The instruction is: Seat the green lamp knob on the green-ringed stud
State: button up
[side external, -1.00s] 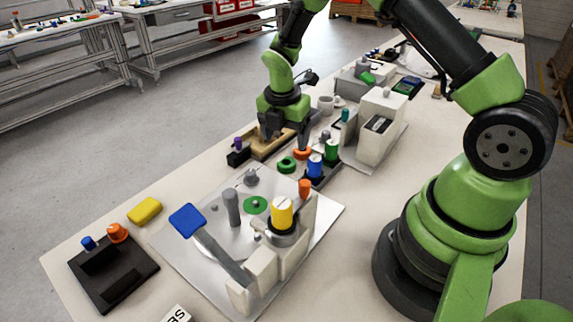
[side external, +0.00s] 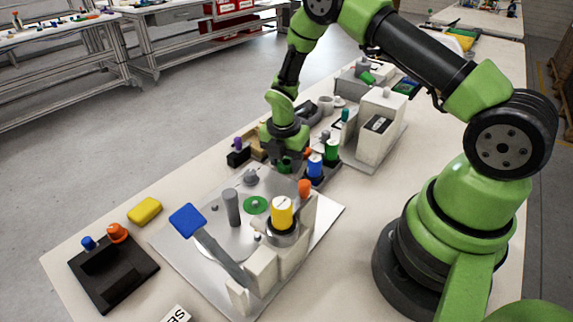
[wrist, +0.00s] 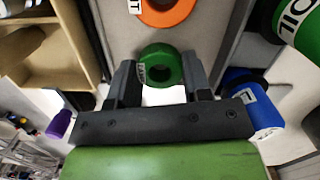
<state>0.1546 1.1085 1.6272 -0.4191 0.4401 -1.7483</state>
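The green lamp knob (wrist: 161,66) is a thick green ring with a white label and a dark centre hole. It lies between and just beyond the fingertips of my gripper (wrist: 160,75) in the wrist view, and I cannot tell whether they touch it. The fingers are spread apart. In the side view my gripper (side external: 284,163) is low over the knob and mostly hides it. The green-ringed stud (side external: 256,205) is a small grey stud inside a flat green ring on the grey plate (side external: 190,242), nearer the camera than my gripper. Nothing sits on it.
An orange ring (wrist: 168,8) lies beyond the knob. A grey post (side external: 232,207), a blue-ended lever (side external: 188,219) and a yellow knob (side external: 282,212) rise around the stud.

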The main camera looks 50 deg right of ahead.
jog(key=shift+c, duration=1.3)
notch_tip(320, 180, up, 9)
notch_tip(320, 180, up, 2)
jog(key=m+y, duration=0.3)
jog(key=m, duration=3.3)
send_over(255, 203)
jog(key=shift+g, duration=0.3)
notch_tip(255, 203, down, 9)
jog(key=shift+w+d+f, duration=0.1)
jog(key=shift+d, duration=0.05)
